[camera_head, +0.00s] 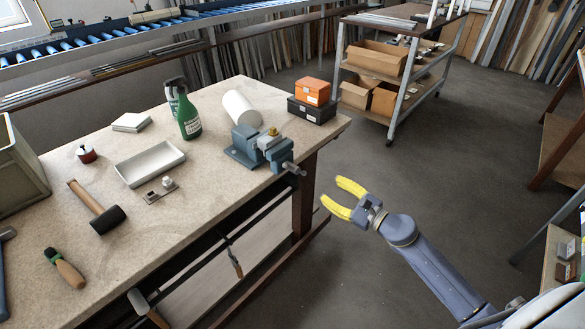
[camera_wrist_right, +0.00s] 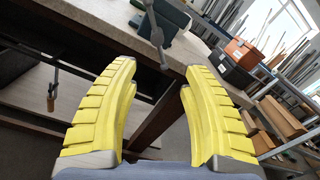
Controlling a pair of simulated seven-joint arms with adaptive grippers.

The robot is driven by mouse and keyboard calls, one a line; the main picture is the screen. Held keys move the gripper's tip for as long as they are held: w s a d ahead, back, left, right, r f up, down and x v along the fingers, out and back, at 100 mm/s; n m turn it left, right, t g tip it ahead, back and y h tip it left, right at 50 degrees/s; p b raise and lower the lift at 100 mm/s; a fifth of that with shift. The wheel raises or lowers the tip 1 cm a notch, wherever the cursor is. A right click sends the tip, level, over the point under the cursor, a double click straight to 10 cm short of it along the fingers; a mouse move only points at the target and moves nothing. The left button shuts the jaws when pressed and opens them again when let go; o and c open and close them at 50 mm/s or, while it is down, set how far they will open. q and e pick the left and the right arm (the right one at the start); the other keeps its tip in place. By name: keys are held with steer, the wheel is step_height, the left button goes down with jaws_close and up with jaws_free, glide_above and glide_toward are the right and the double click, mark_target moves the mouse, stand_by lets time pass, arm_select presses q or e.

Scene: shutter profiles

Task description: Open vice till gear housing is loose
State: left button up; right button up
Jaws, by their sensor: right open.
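The blue-grey vice (camera_head: 243,147) is mounted at the right front edge of the workbench. A small light grey part with a brass top, which looks like the gear housing (camera_head: 269,140), sits at its jaws; I cannot tell how tightly it is held. The vice's handle (camera_head: 292,169) sticks out past the bench edge and also shows in the right wrist view (camera_wrist_right: 155,30). My right gripper (camera_head: 331,190) has yellow fingers, spread open and empty. It is in free air off the bench, to the right of and below the handle, apart from it. My left gripper is not in view.
The workbench (camera_head: 225,192) holds a white roll (camera_head: 241,108), spray bottles (camera_head: 188,115), an orange box (camera_head: 313,91) on a dark box (camera_head: 311,110), a white tray (camera_head: 150,163) and a mallet (camera_head: 98,208). A shelf cart (camera_head: 396,106) stands behind. Floor around my right gripper is clear.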

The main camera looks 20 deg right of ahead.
mark_target(296, 170)
steer(key=w+a, duration=0.3)
steer(key=w, duration=0.2)
steer(key=w+a+m, duration=0.1)
steer(key=w+a, duration=0.2)
steer(key=w, duration=0.2)
steer(key=w+a+m, duration=0.1)
steer(key=w+a, duration=0.2)
steer(key=w, duration=0.2)
steer(key=shift+r, duration=0.15)
steer(key=shift+o, duration=0.2)
jaws_close()
stand_by(0.3)
steer(key=shift+y, duration=0.3)
